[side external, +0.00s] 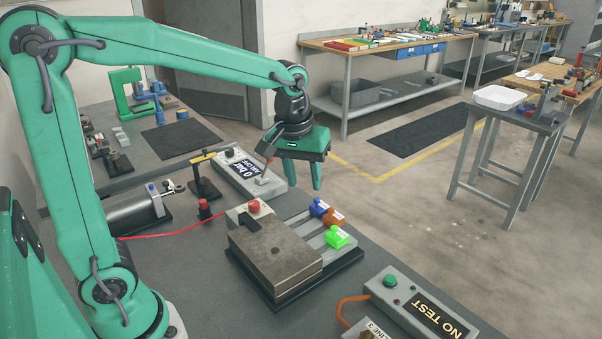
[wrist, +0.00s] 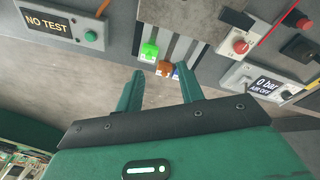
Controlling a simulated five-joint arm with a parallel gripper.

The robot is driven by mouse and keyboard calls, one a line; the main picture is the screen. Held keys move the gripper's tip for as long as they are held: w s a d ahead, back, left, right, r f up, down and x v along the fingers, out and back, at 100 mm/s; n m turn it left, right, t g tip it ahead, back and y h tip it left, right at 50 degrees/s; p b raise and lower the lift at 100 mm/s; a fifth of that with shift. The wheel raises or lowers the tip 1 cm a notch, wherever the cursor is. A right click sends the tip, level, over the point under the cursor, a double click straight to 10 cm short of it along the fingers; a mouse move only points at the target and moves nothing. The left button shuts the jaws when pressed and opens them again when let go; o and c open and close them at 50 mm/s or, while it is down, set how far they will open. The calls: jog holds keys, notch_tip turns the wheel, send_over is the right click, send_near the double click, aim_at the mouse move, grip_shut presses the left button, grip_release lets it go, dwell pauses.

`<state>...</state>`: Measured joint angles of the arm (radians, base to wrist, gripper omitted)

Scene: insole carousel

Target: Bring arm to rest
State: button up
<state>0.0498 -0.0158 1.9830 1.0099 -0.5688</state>
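My green arm reaches across the bench in the side view, with my gripper (side external: 293,172) in the air above the bench, pointing down. In the wrist view my gripper (wrist: 160,76) has its two green fingers apart, with nothing held between them.
A grey metal block (side external: 275,256) sits on the fixture's dark base. A "0 bar AIR OFF" box (side external: 241,172) stands near my gripper. A "NO TEST" box (side external: 425,310) is at the bench's front right. Open floor (side external: 400,220) lies beyond the bench.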

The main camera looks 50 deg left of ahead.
jog(key=s+a+r+m+t, duration=0.2)
jog(key=s+m, duration=0.4)
jog(key=s, duration=0.9)
jog(key=shift+s+t, duration=0.35)
jog(key=shift+t, duration=0.55)
jog(key=shift+r, duration=0.1)
jog(key=w+d+n+g, duration=0.25)
jog(key=w+n, duration=0.25)
jog(key=w, duration=0.8)
jog(key=shift+w+d+f+n+g, duration=0.2)
jog(key=shift+w+f+n+g, duration=0.4)
jog(key=shift+w+f, duration=1.1)
jog(key=shift+w+d+f+n+g, duration=0.15)
jog(key=shift+w+f+n+g, duration=0.45)
jog(key=shift+w+f, duration=1.1)
jog(key=shift+w+d+f+n+g, duration=0.3)
jog(key=shift+w+f+n, duration=0.5)
jog(key=shift+w+f, duration=0.85)
jog(key=shift+w+a+r, duration=0.1)
jog(key=shift+w+r, duration=0.1)
jog(key=shift+w, duration=0.15)
